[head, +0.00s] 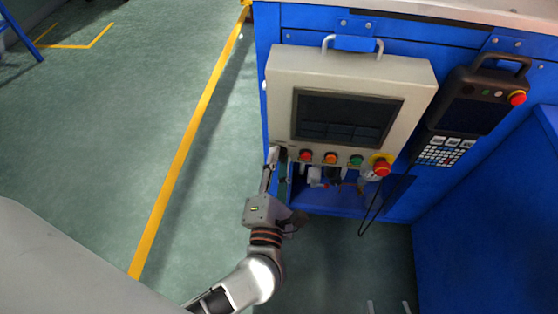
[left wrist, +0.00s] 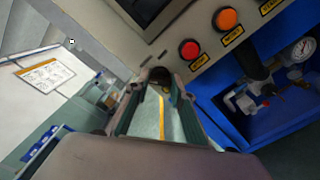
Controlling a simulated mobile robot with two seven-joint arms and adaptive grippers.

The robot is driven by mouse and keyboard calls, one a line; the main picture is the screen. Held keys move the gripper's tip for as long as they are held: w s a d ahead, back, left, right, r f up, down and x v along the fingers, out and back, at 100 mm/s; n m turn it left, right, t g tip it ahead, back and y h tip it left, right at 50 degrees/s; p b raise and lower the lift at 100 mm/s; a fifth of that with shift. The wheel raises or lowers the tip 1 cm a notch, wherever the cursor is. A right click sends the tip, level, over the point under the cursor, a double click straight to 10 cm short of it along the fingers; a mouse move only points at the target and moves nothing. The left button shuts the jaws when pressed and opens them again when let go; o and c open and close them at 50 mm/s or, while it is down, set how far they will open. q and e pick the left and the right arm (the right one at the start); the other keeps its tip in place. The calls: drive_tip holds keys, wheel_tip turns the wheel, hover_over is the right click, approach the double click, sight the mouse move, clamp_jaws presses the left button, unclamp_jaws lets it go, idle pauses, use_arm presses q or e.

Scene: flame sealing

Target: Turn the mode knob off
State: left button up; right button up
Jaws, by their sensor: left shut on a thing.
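The grey control box (head: 278,82) is on the front of the blue cabinet. My left gripper (head: 278,156) is at its lower left corner, left of the red button. In the left wrist view its two fingers (left wrist: 158,84) close in on a dark round knob (left wrist: 160,73), which I take to be the mode knob. The gripper is shut on it. The knob is largely hidden by the fingertips, so its pointing direction cannot be told. In the head view the knob is hidden behind the gripper. My right gripper is not in view.
Beside the gripper is the red button (head: 306,155), then the orange (head: 330,158) and green (head: 356,160) buttons and the emergency stop (head: 382,168). A dark screen (head: 345,118) is above. A handheld pendant (head: 478,100) hangs at right.

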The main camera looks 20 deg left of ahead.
use_arm(q)
drive_tip(key=shift+d+f+n, duration=0.1)
drive_tip(key=shift+n, duration=1)
use_arm(e)
drive_tip(key=shift+w+a+r, duration=0.25)
drive_tip(key=shift+a+r, duration=0.05)
drive_tip(key=shift+r, duration=0.05)
drive_tip(key=shift+w+r, duration=0.15)
drive_tip(key=shift+w, duration=0.05)
use_arm(q)
drive_tip(key=o, duration=1.1)
use_arm(e)
drive_tip(key=shift+s, duration=0.25)
drive_tip(key=shift+s+f, duration=0.1)
drive_tip(key=shift+f, duration=0.1)
use_arm(q)
drive_tip(key=shift+s, duration=0.15)
